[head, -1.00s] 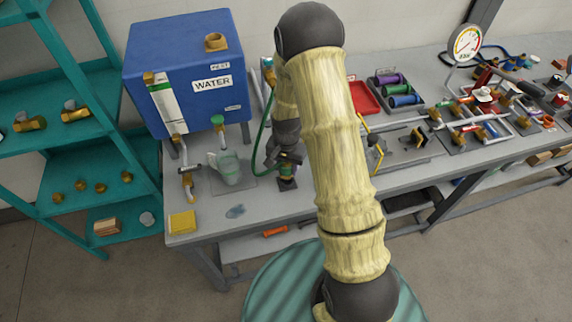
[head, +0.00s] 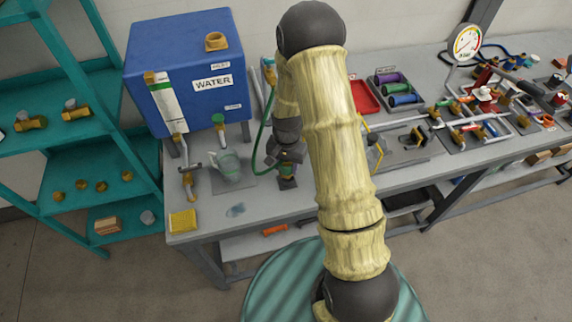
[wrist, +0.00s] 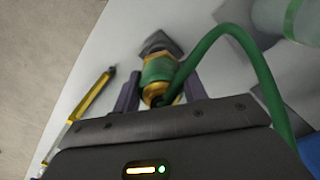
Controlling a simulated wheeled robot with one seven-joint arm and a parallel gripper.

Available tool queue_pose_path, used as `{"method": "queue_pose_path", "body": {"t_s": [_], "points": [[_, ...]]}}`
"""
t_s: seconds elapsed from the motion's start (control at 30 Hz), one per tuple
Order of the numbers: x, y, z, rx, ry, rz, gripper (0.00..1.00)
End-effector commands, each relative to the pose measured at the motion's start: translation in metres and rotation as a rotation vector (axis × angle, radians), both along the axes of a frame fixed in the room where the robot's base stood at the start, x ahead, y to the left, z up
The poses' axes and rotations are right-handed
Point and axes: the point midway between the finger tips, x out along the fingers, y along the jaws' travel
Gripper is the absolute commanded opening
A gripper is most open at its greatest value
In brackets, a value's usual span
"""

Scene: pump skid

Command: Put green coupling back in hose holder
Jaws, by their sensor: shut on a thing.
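The green coupling (wrist: 158,71) shows in the wrist view as a green band with brass ends, and the green hose (wrist: 240,45) curves away from it to the right. My gripper (wrist: 161,90) is shut on the coupling, with a dark finger on each side. The dark hose holder (wrist: 161,42) is at the coupling's far end; I cannot tell how deep the coupling sits in it.
A clear jug (head: 228,165) stands left of the gripper, in front of the blue water tank (head: 180,75). A yellow sponge (head: 183,221) lies at the bench's left front corner.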

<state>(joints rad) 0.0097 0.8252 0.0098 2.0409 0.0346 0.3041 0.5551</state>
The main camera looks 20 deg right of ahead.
Motion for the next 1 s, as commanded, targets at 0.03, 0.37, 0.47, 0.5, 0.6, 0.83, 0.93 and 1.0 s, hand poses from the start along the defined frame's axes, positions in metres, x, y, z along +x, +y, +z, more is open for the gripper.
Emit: {"method": "queue_pose_path", "body": {"t_s": [0.03, 0.37, 0.47, 0.5, 0.6, 0.83, 0.93, 1.0], "points": [[0.001, 0.000, 0.000, 0.000, 0.000, 0.000, 0.15], [0.001, 0.000, -0.001, 0.000, 0.000, 0.000, 0.15], [0.001, 0.000, -0.002, 0.000, 0.000, 0.000, 0.15], [0.001, 0.000, -0.003, 0.000, 0.000, 0.000, 0.15], [0.001, 0.000, -0.005, 0.000, 0.000, 0.000, 0.15], [0.001, 0.000, -0.008, 0.000, 0.000, -0.001, 0.15], [0.001, 0.000, -0.010, 0.000, 0.000, -0.001, 0.15], [0.001, 0.000, -0.011, 0.000, 0.000, -0.001, 0.15]]}}
